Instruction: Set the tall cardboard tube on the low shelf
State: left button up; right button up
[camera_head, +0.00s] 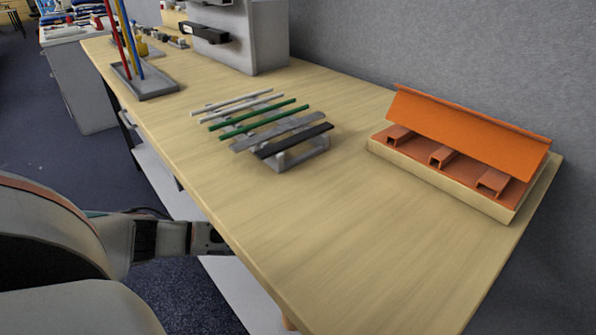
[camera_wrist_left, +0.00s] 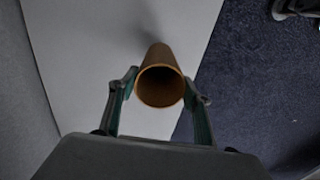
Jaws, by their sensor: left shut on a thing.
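The tall cardboard tube (camera_wrist_left: 160,87) is brown and hollow. In the left wrist view I look into its open near end, and its body runs away towards a white surface. My left gripper (camera_wrist_left: 160,92) is shut on it, one finger on each side. The low shelf (camera_head: 238,290) is the white board below the table's front edge; it also shows in the wrist view (camera_wrist_left: 85,60). In the head view my left gripper (camera_head: 212,238) reaches in at the table edge, above the shelf; its fingertips and the tube are hidden. I cannot tell whether the tube's far end touches the shelf. My right gripper is not in view.
The wooden table (camera_head: 330,240) overhangs the shelf. On it are a rack of bars (camera_head: 290,150), an orange-roofed box (camera_head: 460,150), a grey tray with upright rods (camera_head: 150,85) and a grey stand (camera_head: 260,35). Blue carpet (camera_wrist_left: 245,85) lies beside the shelf.

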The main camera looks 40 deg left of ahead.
pick_arm(q)
notch_tip(320, 180, down, 4)
jog(key=shift+s+r+b, duration=0.1)
jog(key=shift+r+b, duration=0.1)
jog(key=shift+b, duration=0.45)
jog(key=o, duration=1.1)
jog(key=shift+w, duration=0.2)
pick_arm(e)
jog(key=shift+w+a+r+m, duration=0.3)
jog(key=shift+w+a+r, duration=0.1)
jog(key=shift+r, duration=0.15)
pick_arm(q)
jog(key=shift+r, duration=0.1)
